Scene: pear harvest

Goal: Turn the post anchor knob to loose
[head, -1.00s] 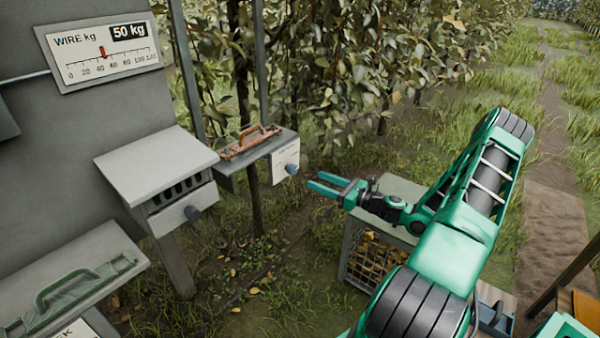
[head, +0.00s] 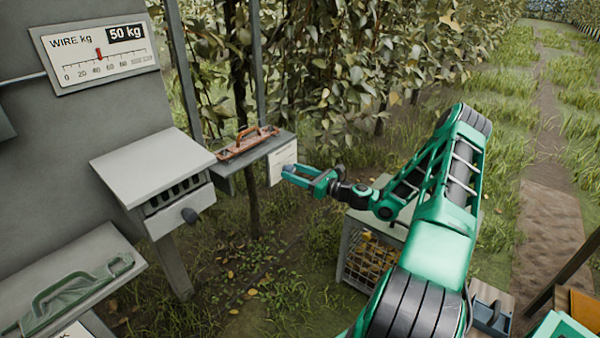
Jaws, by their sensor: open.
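A white plate (head: 279,161) is on the end of a grey shelf (head: 226,171) in the middle of the view. The small blue-grey knob on this plate is now hidden behind my gripper. My gripper (head: 289,172) is open, its green fingers pointing left with their tips at the plate. I cannot tell whether the fingers are around the knob or touch it. A second, dark knob (head: 189,215) sticks out of the front of a grey box (head: 152,168) to the left, away from my gripper.
An orange-brown tool (head: 247,143) lies on the shelf just above the plate. A gauge panel (head: 95,53) reads "WIRE kg 50 kg". A green handled tool (head: 80,291) rests at lower left. A crate of yellowish fruit (head: 345,262) stands below my arm.

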